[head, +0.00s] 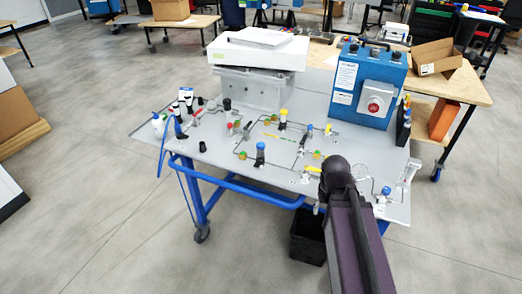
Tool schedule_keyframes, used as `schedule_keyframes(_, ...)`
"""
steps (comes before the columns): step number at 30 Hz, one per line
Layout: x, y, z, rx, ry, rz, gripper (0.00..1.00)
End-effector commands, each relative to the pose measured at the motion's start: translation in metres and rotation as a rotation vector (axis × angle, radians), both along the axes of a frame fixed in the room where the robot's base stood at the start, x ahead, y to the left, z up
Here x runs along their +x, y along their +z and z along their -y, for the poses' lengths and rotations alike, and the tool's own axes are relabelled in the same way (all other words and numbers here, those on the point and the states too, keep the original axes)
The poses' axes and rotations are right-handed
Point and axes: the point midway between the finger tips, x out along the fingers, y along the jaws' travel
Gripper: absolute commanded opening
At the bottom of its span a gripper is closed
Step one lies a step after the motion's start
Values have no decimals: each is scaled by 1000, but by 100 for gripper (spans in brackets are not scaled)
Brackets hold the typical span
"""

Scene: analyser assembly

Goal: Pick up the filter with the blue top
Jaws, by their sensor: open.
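A filter with a blue top (260,154) stands upright on the grey panel (215,150) of the blue-framed cart, left of my arm. Its body below the top is dark. Smaller blue-topped parts stand at the panel's centre (309,131) and right front (386,191); they are too small to identify surely.
A blue box with a red knob (374,102) stands at the back right of the panel. A white unit on a metal block (254,90) stands at the back left. Several small valves and fittings surround the filter. A black bin (307,238) is on the floor below the front edge.

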Motion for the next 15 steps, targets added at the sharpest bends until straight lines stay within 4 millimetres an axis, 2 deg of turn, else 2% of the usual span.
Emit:
schedule_keyframes(4, 0, 0, 0, 0, 0, 0, 57)
schedule_keyframes(5, 0, 0, 0, 0, 0, 0, 63)
schedule_keyframes(6, 0, 0, 0, 0, 0, 0, 75)
schedule_keyframes(8, 2, 1, -1, 0, -2, 0, 90)
schedule_keyframes(11, 8, 5, -4, 0, -11, 0, 90)
schedule_keyframes(15, 29, 19, -8, 0, -50, 0, 90)
